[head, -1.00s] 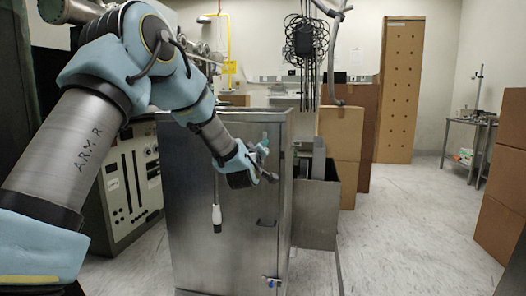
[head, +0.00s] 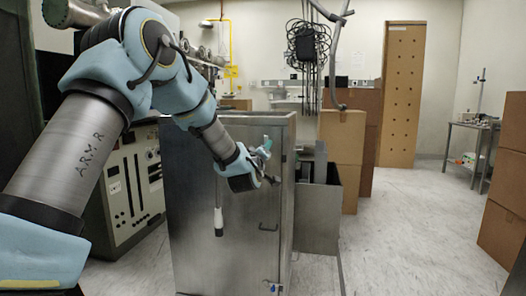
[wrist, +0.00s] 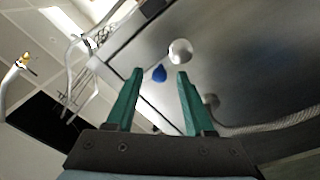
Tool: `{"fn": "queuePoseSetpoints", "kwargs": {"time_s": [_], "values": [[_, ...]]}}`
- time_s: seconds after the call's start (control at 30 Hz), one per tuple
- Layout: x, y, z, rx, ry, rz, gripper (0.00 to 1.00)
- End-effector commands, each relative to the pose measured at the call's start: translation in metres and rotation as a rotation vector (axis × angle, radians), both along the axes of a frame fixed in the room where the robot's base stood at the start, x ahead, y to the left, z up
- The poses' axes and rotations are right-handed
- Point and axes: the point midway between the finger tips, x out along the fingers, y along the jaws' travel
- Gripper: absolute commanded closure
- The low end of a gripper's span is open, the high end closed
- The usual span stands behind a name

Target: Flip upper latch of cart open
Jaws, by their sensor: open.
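The steel cart (head: 225,260) stands in front of me with its door side facing me. My gripper (wrist: 159,80) is open, with two green fingers, close to the upper part of the door near its right edge. In the wrist view, the upper latch's blue handle (wrist: 159,73) appears between the fingertips, with a round silver piece (wrist: 181,52) beside it. I cannot tell whether the fingers touch the handle. In the head view my gripper (head: 268,164) covers the upper latch. A lower latch (head: 274,288) with a blue handle shows at the door's bottom right.
A white-tipped tool (head: 218,222) hangs at the door's front. Cardboard boxes (head: 341,150) stand behind the cart, and more boxes (head: 503,190) at the right. The floor (head: 410,240) right of the cart is clear.

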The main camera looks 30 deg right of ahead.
Motion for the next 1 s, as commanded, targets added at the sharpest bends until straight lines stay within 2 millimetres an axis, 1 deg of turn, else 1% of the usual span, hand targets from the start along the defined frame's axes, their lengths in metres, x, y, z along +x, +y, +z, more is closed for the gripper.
{"fn": "queuePoseSetpoints", "kwargs": {"time_s": [0.17, 0.27, 0.37, 0.6, 0.7, 0.83, 1.0], "values": [[-0.001, 0.001, 0.000, 0.001, 0.000, -0.001, 0.47], [-0.007, 0.006, -0.001, 0.001, 0.001, -0.001, 0.47], [-0.018, 0.016, -0.002, 0.003, 0.001, -0.001, 0.47], [-0.053, 0.049, -0.007, 0.002, 0.001, -0.002, 0.47], [-0.065, 0.060, -0.009, 0.003, 0.001, -0.001, 0.47], [-0.075, 0.069, -0.010, 0.001, 0.000, -0.001, 0.47], [-0.079, 0.073, -0.011, 0.000, 0.000, 0.000, 0.47]]}}
